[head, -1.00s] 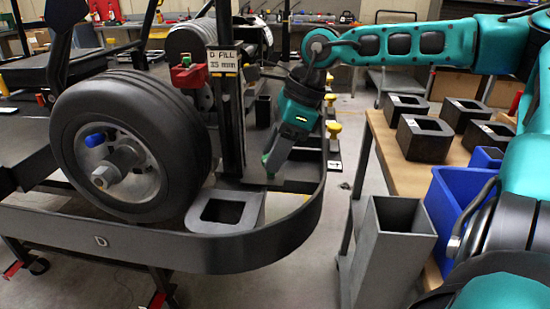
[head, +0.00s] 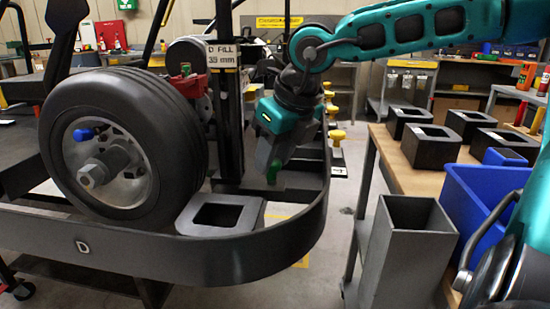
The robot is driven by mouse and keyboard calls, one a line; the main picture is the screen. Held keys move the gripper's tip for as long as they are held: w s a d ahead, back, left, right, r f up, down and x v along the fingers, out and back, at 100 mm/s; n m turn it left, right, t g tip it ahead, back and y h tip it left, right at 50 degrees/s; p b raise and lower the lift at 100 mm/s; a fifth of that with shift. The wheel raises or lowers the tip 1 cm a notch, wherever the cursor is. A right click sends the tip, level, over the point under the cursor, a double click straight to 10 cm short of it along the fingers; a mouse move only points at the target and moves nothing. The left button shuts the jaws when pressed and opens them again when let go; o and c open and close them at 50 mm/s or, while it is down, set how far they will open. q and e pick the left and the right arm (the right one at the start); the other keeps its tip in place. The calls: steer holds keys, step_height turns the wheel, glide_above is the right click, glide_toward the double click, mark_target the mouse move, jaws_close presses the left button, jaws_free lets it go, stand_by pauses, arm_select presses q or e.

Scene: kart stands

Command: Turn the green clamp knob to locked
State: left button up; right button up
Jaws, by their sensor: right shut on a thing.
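The green clamp knob (head: 273,172) shows at the tip of my right gripper (head: 272,167), low beside the dark upright post. The gripper points down and is shut on the knob, and its fingers hide part of it. I cannot read the knob's locked mark from here. A sign reading "D FILL 35 mm" (head: 222,56) is on the post above. My left gripper is not in view.
A kart wheel (head: 125,140) stands left of the post, inside a black curved bumper (head: 250,258). A grey square frame (head: 221,214) lies on the bumper. At right are a tall grey bin (head: 404,250), a blue bin (head: 485,200) and black square blocks (head: 430,144) on a wooden table.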

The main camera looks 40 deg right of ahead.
steer(key=shift+m, duration=0.6)
steer(key=shift+h, duration=0.3)
steer(key=o, duration=1)
arm_select(q)
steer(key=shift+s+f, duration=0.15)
steer(key=p, duration=0.2)
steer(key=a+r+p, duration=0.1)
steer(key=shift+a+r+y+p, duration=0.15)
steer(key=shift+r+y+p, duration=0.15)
steer(key=shift+p, duration=0.05)
arm_select(e)
steer(key=v, duration=1.3)
